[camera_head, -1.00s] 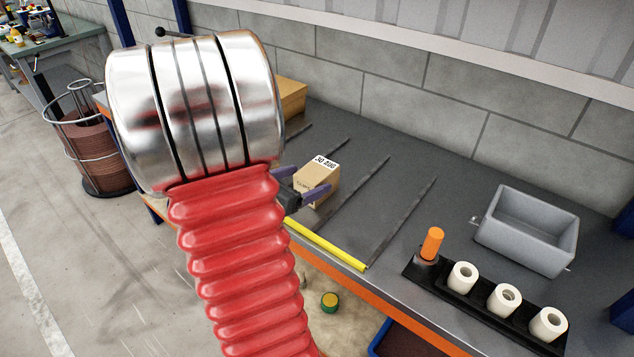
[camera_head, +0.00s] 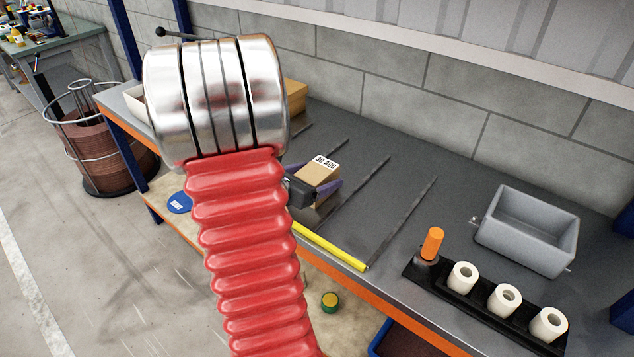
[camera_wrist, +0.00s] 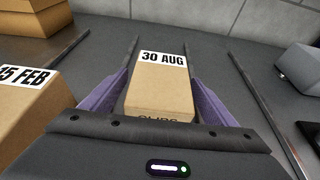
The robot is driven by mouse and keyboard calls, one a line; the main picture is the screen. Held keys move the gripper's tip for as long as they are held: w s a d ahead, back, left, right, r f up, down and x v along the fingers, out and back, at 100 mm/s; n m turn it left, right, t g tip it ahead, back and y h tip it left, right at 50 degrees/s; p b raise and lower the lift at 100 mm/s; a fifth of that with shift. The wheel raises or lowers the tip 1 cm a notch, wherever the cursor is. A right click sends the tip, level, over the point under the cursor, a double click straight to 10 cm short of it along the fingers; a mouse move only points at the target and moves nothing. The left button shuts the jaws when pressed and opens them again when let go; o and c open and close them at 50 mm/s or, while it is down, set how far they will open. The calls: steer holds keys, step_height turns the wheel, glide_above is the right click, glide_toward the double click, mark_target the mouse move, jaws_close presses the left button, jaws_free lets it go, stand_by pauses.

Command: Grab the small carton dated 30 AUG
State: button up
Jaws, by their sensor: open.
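The small brown carton (camera_head: 320,174) with a white 30 AUG label stands on the grey bench between two dark divider strips. It also shows in the wrist view (camera_wrist: 160,88), label at its far top edge. My gripper (camera_wrist: 161,85) is open, with a purple finger on each side of the carton. Small gaps seem to show between the fingers and the carton's sides. In the head view my gripper (camera_head: 315,187) is partly hidden behind its dark body and my red arm.
A carton labelled 15 FEB (camera_wrist: 38,105), its first character cut off, stands close left in the wrist view. A larger carton (camera_head: 295,101) stands at the back. A yellow strip (camera_head: 330,247) edges the lane front. A grey bin (camera_head: 527,230) and a black rack with white rolls (camera_head: 505,299) stand right.

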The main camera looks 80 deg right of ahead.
steer(key=shift+c, duration=0.3)
steer(key=c, duration=1.4)
steer(key=shift+r, duration=0.1)
steer(key=shift+r, duration=4.95)
